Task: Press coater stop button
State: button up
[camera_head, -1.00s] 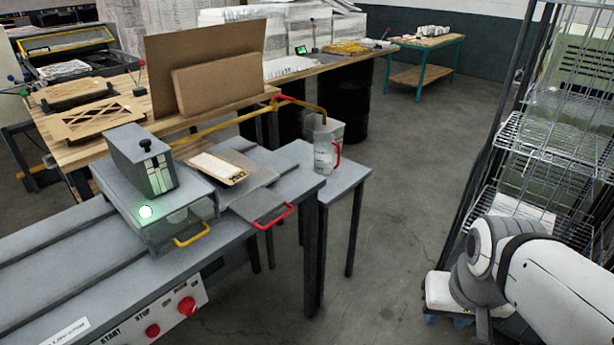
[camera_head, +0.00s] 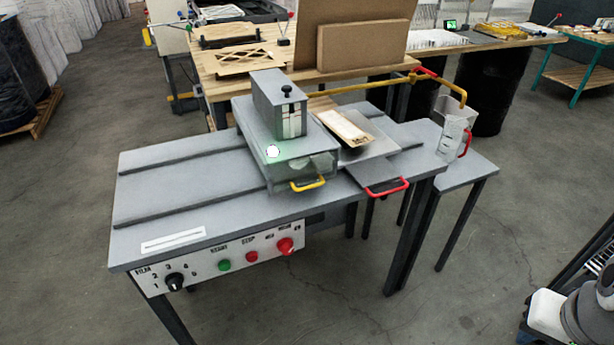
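The coater (camera_head: 190,175) is a grey bench machine with a white control panel (camera_head: 205,275) on its front edge. The stop button (camera_head: 251,257) is a small red button on this panel. A green start button (camera_head: 224,265) is to its left, and a larger red knob (camera_head: 285,246) is to its right. A black dial (camera_head: 175,281) with numbers around it is at the panel's left end. My gripper is not in view; only a part of my arm shows at the lower right edge, well away from the panel.
A glowing light (camera_head: 273,151) shows on the coater's box, near a yellow handle (camera_head: 308,185). A red handle (camera_head: 386,188) juts out at the front. A clear jug (camera_head: 453,137) stands on the side table. The floor (camera_head: 400,315) before the coater is clear.

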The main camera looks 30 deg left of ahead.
aim_at(252, 256)
jog(key=u, duration=2.2)
